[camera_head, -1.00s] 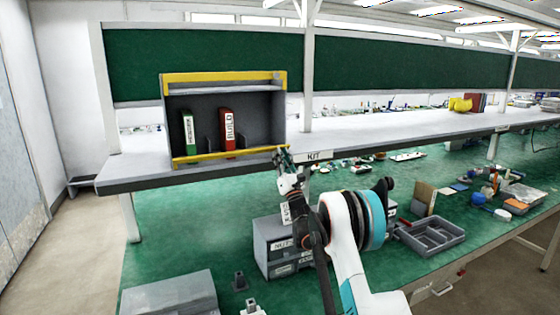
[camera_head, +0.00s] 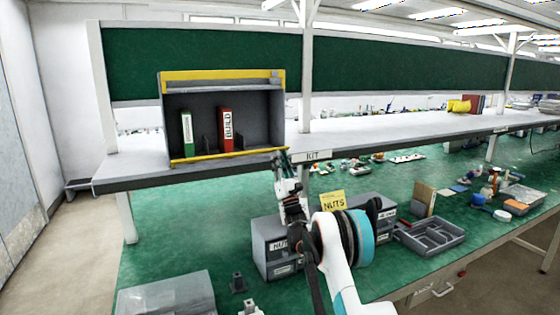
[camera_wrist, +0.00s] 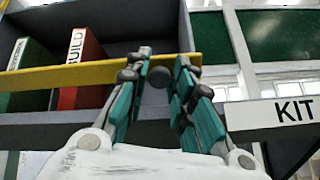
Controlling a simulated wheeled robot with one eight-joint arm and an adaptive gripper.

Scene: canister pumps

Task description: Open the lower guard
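The lower guard (camera_head: 225,156) is a yellow bar across the bottom front of a grey shelf box (camera_head: 276,120). It lies low in front of the binders. In the wrist view the yellow bar (camera_wrist: 70,75) runs behind my fingers. My gripper (camera_head: 276,158) is at the bar's right end. Its teal fingers (camera_wrist: 160,70) are apart, with a dark round knob (camera_wrist: 158,76) showing between them near the bar's end. I cannot tell whether the fingers touch the knob.
A green binder (camera_head: 187,132) and a red BUILD binder (camera_head: 226,130) stand in the box. An upper yellow bar (camera_head: 222,75) runs along its top. A KIT label (camera_head: 311,156) is on the shelf edge to the right. Grey bins and a divided tray (camera_head: 430,236) stand on the green bench.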

